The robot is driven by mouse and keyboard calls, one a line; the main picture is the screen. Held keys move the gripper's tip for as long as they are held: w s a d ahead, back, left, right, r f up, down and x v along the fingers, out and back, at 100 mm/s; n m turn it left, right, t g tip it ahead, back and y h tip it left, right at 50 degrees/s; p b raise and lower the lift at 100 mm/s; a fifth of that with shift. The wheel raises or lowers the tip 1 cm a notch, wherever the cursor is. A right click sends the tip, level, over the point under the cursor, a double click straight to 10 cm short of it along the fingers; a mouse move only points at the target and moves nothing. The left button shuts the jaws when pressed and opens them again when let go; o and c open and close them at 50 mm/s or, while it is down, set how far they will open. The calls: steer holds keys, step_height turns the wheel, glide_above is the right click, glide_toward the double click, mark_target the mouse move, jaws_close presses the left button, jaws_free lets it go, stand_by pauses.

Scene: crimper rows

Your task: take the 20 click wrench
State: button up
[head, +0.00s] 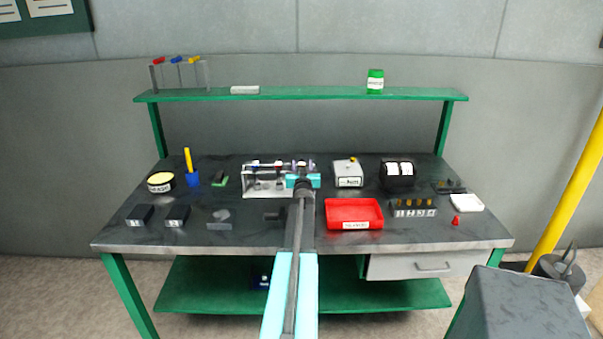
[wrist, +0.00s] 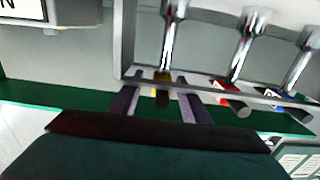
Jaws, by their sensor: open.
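A pale rack (head: 262,190) stands at the middle back of the bench and holds three click wrenches with chrome shafts. In the wrist view the wrenches carry a yellow band (wrist: 162,82), a red band (wrist: 228,90) and a blue band (wrist: 274,97). Their size numbers are too small to read, so I cannot tell which is the 20. My gripper (wrist: 158,101) is open, with one finger on each side of the dark end of the yellow-banded wrench and visible gaps. In the head view my gripper (head: 303,182) is at the rack's right end, hiding part of it.
A red tray (head: 354,225) is right of my arm, and a white labelled box (head: 348,173) stands close right of the rack. A black device (head: 397,180) sits farther right. A green shelf (head: 310,95) runs above the bench back.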

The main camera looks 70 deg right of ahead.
jaws_close()
steer(key=shift+r, duration=0.2)
steer(key=shift+r+p, duration=2.65)
steer(key=shift+r, duration=2.25)
